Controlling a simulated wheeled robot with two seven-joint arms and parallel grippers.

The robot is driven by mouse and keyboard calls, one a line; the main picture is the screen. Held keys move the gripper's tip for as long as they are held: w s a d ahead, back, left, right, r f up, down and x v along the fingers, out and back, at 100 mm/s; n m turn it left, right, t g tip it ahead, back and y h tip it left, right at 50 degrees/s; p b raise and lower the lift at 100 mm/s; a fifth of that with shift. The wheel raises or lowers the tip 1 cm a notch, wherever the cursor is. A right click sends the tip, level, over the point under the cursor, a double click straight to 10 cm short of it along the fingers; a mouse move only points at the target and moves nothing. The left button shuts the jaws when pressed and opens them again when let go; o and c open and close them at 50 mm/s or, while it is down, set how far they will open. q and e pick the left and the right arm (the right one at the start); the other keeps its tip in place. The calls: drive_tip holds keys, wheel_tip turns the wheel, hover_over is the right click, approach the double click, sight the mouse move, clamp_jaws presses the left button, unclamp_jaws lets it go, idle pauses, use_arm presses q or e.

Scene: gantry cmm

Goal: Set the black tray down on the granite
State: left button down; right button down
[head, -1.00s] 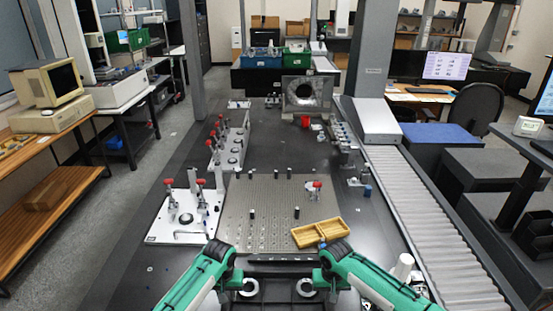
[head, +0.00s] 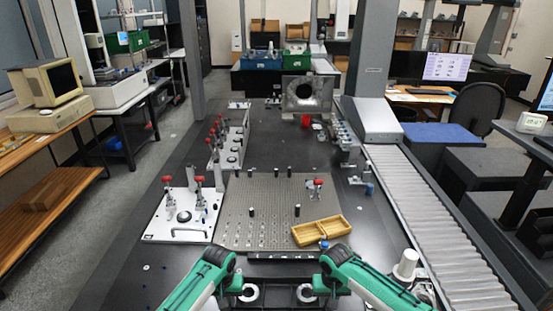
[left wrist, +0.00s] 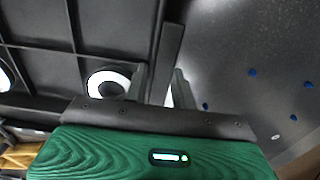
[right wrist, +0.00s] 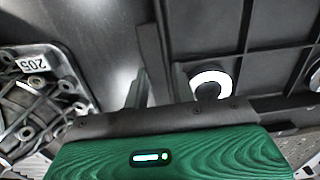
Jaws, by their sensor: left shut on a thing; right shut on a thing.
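The black tray (head: 283,256) is at the bottom centre of the head view, between my two grippers and mostly cut off by the frame. Two white rings (head: 249,292) (head: 305,292) show inside it. My left gripper (left wrist: 160,85) is shut on the tray's left wall; the ribbed tray (left wrist: 40,65) fills the left of that view. My right gripper (right wrist: 145,85) is shut on the opposite wall, with the tray (right wrist: 235,45) to its right. The dark granite (head: 120,262) lies around and below. I cannot tell whether the tray's underside touches it.
A perforated plate (head: 270,190) lies just beyond the tray, with a yellow wooden box (head: 320,231) on its near right corner. A white fixture plate with red-knobbed clamps (head: 178,230) stands left. Small blue pieces (left wrist: 253,73) lie on the granite. A roller conveyor (head: 440,220) runs along the right.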

use_arm(q)
drive_tip(key=c, duration=1.1)
unclamp_jaws()
drive_tip(key=shift+c, duration=0.2)
use_arm(e)
drive_tip(key=c, duration=1.1)
unclamp_jaws()
drive_tip(key=shift+c, duration=0.2)
drive_tip(key=shift+s+r, duration=0.1)
drive_tip(key=shift+r, duration=0.15)
use_arm(q)
wheel_tip(320, 180, up, 12)
use_arm(e)
wheel_tip(320, 180, up, 12)
drive_tip(key=shift+f, duration=0.2)
use_arm(q)
drive_tip(key=shift+s, duration=0.1)
